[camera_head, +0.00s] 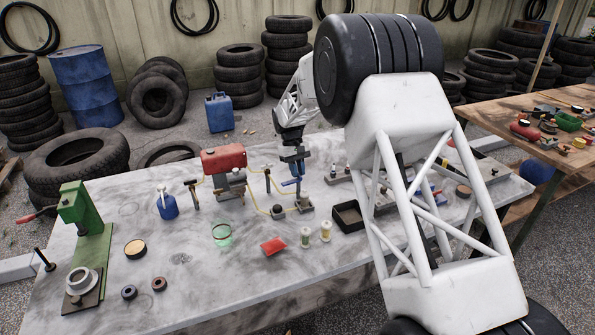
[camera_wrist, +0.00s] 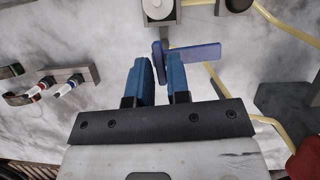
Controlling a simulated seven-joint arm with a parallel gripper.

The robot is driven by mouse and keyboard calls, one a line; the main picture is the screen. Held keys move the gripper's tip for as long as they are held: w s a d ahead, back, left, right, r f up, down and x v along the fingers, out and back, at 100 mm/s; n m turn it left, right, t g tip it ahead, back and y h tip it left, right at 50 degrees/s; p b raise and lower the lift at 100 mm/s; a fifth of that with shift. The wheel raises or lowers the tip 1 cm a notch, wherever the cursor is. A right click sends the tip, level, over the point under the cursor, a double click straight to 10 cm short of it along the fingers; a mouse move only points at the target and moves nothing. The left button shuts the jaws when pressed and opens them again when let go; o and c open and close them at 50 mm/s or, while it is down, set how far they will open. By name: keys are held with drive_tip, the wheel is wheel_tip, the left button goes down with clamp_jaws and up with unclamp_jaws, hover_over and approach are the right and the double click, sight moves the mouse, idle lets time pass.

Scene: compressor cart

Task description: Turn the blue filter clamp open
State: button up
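The blue filter clamp (camera_head: 289,183) is a flat blue handle near the back middle of the table, just below my gripper. In the wrist view the clamp (camera_wrist: 197,52) shows as a long blue bar pointing right, with a short upright blue piece at its left end. My gripper (camera_wrist: 160,62) has two blue fingers with a narrow gap between them. The short blue piece lies in line with that gap, near the fingertips; I cannot tell whether they touch. In the head view my gripper (camera_head: 293,168) points down over the clamp, and its fingers partly hide the clamp's mount.
A red tank (camera_head: 223,158) with yellow hoses stands left of the clamp. A black open box (camera_head: 348,216) is to the right. The front middle of the table is mostly clear.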

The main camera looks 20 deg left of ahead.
drive_tip(key=shift+o, duration=1.4)
drive_tip(key=v, duration=0.7)
drive_tip(key=shift+r, duration=0.35)
drive_tip(key=shift+w+a, duration=0.1)
